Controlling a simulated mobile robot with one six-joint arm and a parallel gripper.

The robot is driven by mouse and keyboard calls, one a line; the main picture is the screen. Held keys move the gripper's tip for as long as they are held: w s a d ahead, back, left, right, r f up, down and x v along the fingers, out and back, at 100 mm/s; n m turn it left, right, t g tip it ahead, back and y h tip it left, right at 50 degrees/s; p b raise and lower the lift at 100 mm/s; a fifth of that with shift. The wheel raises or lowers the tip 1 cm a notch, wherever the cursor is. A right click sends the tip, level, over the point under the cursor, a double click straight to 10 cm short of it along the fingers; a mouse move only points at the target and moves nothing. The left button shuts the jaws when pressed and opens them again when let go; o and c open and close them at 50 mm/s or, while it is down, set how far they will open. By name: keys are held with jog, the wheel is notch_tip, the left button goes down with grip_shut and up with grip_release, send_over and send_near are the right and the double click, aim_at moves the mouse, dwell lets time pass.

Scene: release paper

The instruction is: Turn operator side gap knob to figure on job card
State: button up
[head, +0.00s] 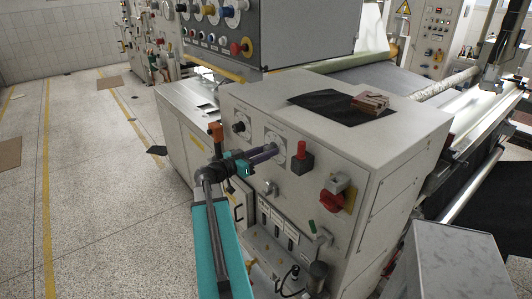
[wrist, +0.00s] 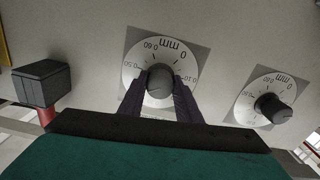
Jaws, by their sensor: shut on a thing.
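My gripper (head: 274,150) reaches to the front panel of the grey machine cabinet and is shut on a round dark knob. In the wrist view, the two fingers of my gripper (wrist: 160,88) are on either side of this knob (wrist: 160,82). Its white dial (wrist: 136,60) appears upside down there, with "mm", 0, 0.10, 0.50 and 0.60 readable. I cannot make out where the knob points. A second, similar knob (wrist: 272,108) is free; it also shows left of my gripper in the head view (head: 239,127). I cannot identify a job card.
A red-and-black control (head: 302,158) stands out just right of the held knob. A red rotary switch (head: 332,200) is lower right. An orange-topped part (head: 215,131) is close left of my arm. A black mat (head: 325,103) lies on the cabinet. The floor at left is mostly clear.

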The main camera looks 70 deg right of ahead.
jog(key=shift+f+n+b, duration=0.2)
jog(key=shift+n+b, duration=0.4)
jog(key=shift+b, duration=0.55)
jog(key=shift+n+b, duration=0.8)
jog(key=shift+b, duration=0.3)
jog(key=shift+r+n+b, duration=0.15)
jog(key=shift+n+b, duration=1.3)
jog(key=shift+n, duration=0.25)
jog(key=o, duration=1.1)
jog(key=shift+c, duration=0.2)
jog(key=shift+a, duration=0.15)
jog(key=b+v, duration=0.3)
jog(key=v, duration=1)
jog(key=shift+a, duration=0.25)
